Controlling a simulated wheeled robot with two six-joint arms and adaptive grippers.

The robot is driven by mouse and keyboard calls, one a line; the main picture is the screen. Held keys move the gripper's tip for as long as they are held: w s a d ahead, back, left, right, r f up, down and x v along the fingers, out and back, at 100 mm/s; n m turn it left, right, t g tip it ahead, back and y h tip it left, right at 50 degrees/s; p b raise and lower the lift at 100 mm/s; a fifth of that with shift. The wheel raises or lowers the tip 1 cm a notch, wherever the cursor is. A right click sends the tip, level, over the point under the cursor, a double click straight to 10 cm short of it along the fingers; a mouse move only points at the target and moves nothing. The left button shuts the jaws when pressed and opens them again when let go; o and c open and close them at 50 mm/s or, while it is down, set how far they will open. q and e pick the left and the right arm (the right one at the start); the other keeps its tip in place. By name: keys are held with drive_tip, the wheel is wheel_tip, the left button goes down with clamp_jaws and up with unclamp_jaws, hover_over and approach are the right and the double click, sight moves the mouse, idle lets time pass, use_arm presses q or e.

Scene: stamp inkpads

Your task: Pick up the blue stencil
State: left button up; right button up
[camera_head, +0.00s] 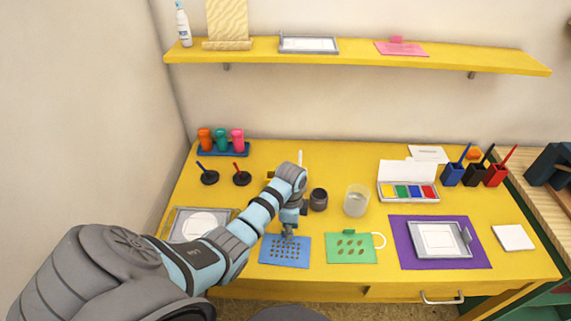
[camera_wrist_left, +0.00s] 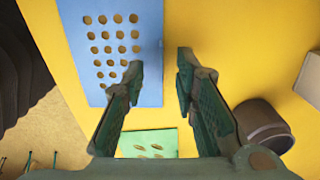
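The blue stencil (camera_head: 272,257) lies flat near the front edge of the yellow table, with a grid of small round holes. It also shows in the left wrist view (camera_wrist_left: 112,20) at upper left. My left gripper (camera_head: 289,236) is just above the stencil's far edge. In the left wrist view the gripper (camera_wrist_left: 159,68) is open with nothing between its fingers. One finger overlaps the stencil and the other is over bare table. I cannot tell the exact height above the table. My right gripper is not in view.
A green stencil (camera_head: 365,248) lies just right of the blue one. A dark cup (camera_head: 318,200) and a clear glass (camera_head: 356,201) stand behind. A framed screen (camera_head: 440,240) lies on a purple mat (camera_head: 480,258). Another frame (camera_head: 177,236) lies left, partly behind my arm.

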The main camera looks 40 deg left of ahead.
use_arm(q)
drive_tip(key=shift+f, duration=0.85)
drive_tip(key=shift+c, duration=0.6)
drive_tip(key=shift+r, duration=0.1)
clamp_jaws()
